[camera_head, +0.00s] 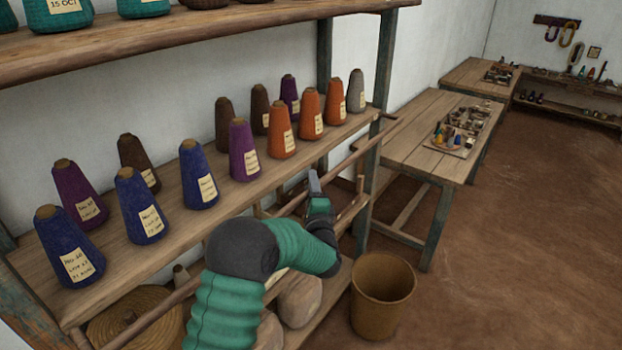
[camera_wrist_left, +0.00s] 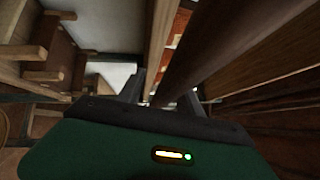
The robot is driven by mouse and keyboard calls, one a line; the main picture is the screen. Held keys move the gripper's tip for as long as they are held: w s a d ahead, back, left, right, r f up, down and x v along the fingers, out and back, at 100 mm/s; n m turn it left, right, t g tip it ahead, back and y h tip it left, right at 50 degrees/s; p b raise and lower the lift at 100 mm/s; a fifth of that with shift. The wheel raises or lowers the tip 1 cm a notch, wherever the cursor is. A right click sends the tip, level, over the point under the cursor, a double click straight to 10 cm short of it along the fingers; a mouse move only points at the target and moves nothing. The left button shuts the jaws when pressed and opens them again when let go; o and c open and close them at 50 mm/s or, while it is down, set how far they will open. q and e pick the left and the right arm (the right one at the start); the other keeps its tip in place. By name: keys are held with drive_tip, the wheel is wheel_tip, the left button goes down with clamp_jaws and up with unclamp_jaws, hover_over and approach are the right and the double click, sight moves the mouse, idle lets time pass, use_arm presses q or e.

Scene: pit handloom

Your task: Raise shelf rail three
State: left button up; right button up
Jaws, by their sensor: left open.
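A round wooden rail (camera_head: 350,157) slants along the front of the shelf unit, below the middle board. Its far end sticks out past the right post, and my left arm hides its middle. Which numbered rail it is cannot be read. My left gripper (camera_head: 315,184) is open at the front of the shelf, close beside this rail. In the left wrist view a dark round bar (camera_wrist_left: 205,55) runs away from the camera past the gripper's fingers (camera_wrist_left: 149,92). I cannot tell whether the bar lies between the fingers or touches them. My right gripper is out of view.
Labelled yarn cones (camera_head: 243,150) stand along the middle board (camera_head: 115,262), close above the rail. A tan bin (camera_head: 382,293) stands on the floor right of my arm. A workbench (camera_head: 405,137) with small items stands beyond. The brown floor at right is clear.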

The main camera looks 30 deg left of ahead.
use_arm(q)
drive_tip(key=shift+w+a+r, duration=0.25)
drive_tip(key=shift+a, duration=0.1)
drive_tip(key=shift+d, duration=0.1)
drive_tip(key=shift+c, duration=0.5)
drive_tip(key=shift+w, duration=0.1)
drive_tip(key=c, duration=0.7)
drive_tip(key=shift+f, duration=0.1)
clamp_jaws()
drive_tip(key=shift+f, duration=0.2)
